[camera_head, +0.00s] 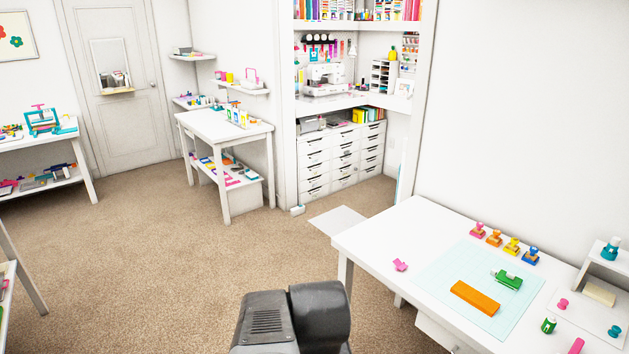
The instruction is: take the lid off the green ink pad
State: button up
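A small green block-like thing (508,281) lies on the light blue mat (445,274) on the white table at the right. It is too small to tell whether it is the green ink pad or whether it has a lid. Another green thing (549,325), small and upright, stands past the mat's right edge. A dark grey part of my own arm shows at the bottom centre, well left of the mat. My gripper's fingers are not in view.
A long orange block (475,298) lies on the mat in front of the green block. Several colourful punches (512,246) line the back of the table (384,233). A pink thing (400,265) sits left of the mat. Carpet (180,275) is clear to the left.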

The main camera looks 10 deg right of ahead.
aim_at(510, 279)
jog(key=z, duration=1.7)
jog(key=i+u, duration=0.1)
jog(key=i, duration=0.7)
jog(key=i+l+u, duration=0.1)
jog(key=i, duration=0.7)
